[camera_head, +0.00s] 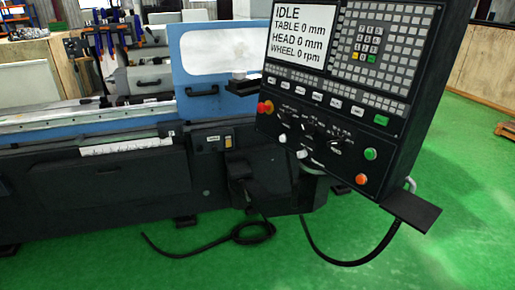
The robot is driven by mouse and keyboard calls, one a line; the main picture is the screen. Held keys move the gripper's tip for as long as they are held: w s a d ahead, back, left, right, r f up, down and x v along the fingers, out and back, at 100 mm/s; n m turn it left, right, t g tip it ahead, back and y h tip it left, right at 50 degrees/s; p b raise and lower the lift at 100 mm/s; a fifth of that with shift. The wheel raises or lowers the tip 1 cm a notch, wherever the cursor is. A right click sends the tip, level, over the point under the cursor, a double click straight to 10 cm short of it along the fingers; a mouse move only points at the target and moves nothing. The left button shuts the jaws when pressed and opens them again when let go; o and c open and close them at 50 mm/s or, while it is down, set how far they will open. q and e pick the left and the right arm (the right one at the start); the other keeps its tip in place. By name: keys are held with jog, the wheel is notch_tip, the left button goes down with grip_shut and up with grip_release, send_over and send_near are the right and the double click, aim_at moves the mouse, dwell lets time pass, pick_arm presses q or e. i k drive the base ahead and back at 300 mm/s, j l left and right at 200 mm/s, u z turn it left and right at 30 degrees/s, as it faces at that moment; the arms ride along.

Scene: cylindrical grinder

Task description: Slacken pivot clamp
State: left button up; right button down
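The cylindrical grinder (90,175) stands at the left and middle, with a dark base and a blue front cover. Its table (60,118) runs along the left side. A blue sliding door with a window (218,50) stands at its right part and hides what is behind it. I cannot make out the pivot clamp for certain; small dark levers and fittings (103,100) show on the table left of the door. Neither of my grippers is in view.
The control panel (350,90) fills the right; its screen (301,30) reads IDLE, table 0 mm, head 0 mm, wheel 0 rpm. A black cable (205,246) lies on the green floor (100,268). A rack with orange-tipped tools (103,40) stands behind the table.

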aim_at(243, 185)
jog(key=i+j, duration=0.2)
jog(key=i, duration=0.25)
jog(key=i+j, duration=0.15)
jog(key=i, duration=0.3)
jog(key=i+j, duration=0.2)
jog(key=i, duration=0.3)
jog(key=i+j, duration=0.2)
jog(key=i, duration=0.25)
jog(key=i+j, duration=0.15)
jog(key=i, duration=0.3)
jog(key=j+u, duration=0.05)
